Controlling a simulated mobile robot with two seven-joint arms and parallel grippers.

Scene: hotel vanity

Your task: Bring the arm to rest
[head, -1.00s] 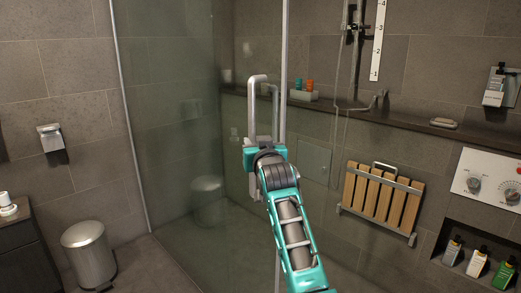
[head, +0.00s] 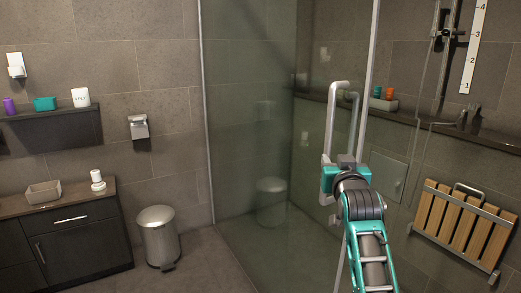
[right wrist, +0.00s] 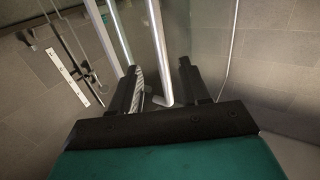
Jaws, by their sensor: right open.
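My right arm comes up from the bottom in the head view, with teal and dark grey links. My right gripper (head: 338,165) is at the shower door's metal handle (head: 334,120). In the right wrist view the two dark fingers of the right gripper (right wrist: 163,88) are apart, and the end of the handle (right wrist: 156,50) shows between them. No finger visibly closes on the bar. The fingertips are hard to make out in the head view. My left gripper is not in view.
The glass shower door (head: 250,120) stands beside the arm. A wooden folding seat (head: 465,225) is on the right wall. A metal bin (head: 158,236) and a dark vanity cabinet (head: 70,245) stand at left. The floor between bin and glass is clear.

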